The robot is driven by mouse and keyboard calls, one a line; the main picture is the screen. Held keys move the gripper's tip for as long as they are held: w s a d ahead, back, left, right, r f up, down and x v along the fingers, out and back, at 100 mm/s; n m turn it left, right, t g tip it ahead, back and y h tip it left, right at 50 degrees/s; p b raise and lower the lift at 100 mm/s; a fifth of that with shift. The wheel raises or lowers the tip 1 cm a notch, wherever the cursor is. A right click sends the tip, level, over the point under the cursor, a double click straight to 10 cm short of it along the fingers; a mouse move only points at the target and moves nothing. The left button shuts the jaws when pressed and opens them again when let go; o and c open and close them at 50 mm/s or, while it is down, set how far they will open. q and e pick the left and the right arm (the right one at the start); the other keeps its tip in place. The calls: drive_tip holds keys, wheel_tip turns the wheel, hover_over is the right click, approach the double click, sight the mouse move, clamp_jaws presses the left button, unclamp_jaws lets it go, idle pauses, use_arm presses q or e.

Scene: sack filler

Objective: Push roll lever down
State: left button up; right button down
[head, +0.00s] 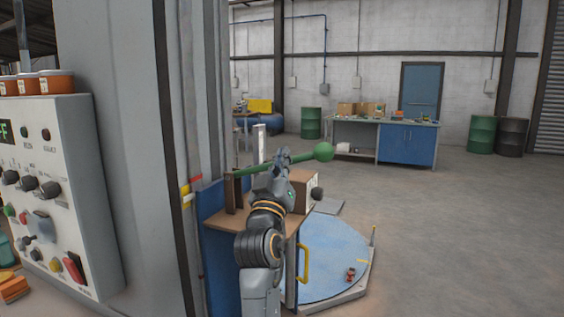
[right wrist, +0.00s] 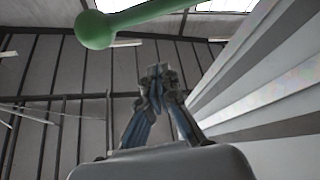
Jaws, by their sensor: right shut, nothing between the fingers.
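The roll lever is a green rod with a green ball knob (head: 323,152) at its right end. In the head view it runs slightly upward from a wooden-topped stand to the knob. My right gripper (head: 283,157) is at the rod, left of the knob, and overlaps part of it. In the right wrist view the lever (right wrist: 95,30) crosses the top, with its knob at upper left. The right gripper's fingertips (right wrist: 158,72) are shut together, empty, and appear below the rod with a gap in the picture. My left gripper is not in view.
A grey control panel (head: 60,180) with knobs stands at left beside a tall grey column (head: 125,130). A round blue platform (head: 335,255) with a yellow handle (head: 303,265) nearby lies below the lever. Open floor extends right; a blue workbench (head: 407,145) stands behind.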

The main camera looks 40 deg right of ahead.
drive_tip(key=p+x, duration=0.2)
drive_tip(key=x, duration=0.4)
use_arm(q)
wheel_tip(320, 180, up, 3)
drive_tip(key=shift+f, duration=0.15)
use_arm(e)
drive_tip(key=f, duration=0.2)
drive_tip(key=d+f, duration=0.1)
drive_tip(key=f, duration=0.1)
drive_tip(key=shift+s+d, duration=0.15)
drive_tip(key=shift+s, duration=0.25)
